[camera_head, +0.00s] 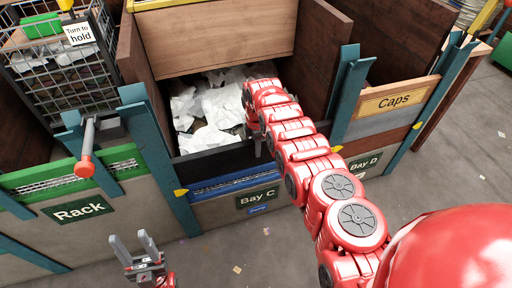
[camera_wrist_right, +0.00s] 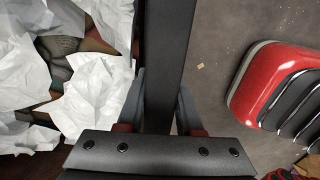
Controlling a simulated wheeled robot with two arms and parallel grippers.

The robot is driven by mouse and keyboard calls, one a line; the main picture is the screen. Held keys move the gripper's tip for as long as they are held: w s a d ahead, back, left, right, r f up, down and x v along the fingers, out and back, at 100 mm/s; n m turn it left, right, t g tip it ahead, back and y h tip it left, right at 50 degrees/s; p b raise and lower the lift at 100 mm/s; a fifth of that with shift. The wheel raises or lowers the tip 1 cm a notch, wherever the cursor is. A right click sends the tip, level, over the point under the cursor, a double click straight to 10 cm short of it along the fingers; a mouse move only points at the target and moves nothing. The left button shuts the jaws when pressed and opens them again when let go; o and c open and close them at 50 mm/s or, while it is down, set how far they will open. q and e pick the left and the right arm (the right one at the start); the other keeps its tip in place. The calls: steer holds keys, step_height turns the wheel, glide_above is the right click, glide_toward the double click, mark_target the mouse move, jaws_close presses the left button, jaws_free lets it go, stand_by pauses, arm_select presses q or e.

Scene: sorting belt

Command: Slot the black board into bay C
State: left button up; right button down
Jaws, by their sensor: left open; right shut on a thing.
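The black board (camera_head: 215,162) lies lengthwise across the front opening of bay C, just above a blue board (camera_head: 235,181) and between the teal posts. I cannot tell whether its ends sit in the post channels. Bay C is marked by a green sign (camera_head: 258,197). My right gripper (camera_head: 258,142) is shut on the black board, and my arm hides the board's right part. In the right wrist view the board (camera_wrist_right: 166,50) runs between the two fingers (camera_wrist_right: 160,110). My left gripper (camera_head: 136,246) is open and empty, low in front of the Rack bay's right post.
Crumpled white paper (camera_head: 215,105) fills bay C behind the board. A teal post (camera_head: 158,150) with a yellow tag stands left of bay C, another (camera_head: 348,90) right.

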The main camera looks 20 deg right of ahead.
steer(key=shift+w, duration=0.1)
steer(key=shift+f+b, duration=0.6)
steer(key=shift+b, duration=0.1)
steer(key=c, duration=0.5)
jaws_free()
step_height(320, 180, up, 7)
steer(key=p, duration=0.4)
steer(key=shift+d, duration=0.15)
step_height(320, 180, up, 10)
steer(key=shift+r+p, duration=0.15)
steer(key=shift+p, duration=0.6)
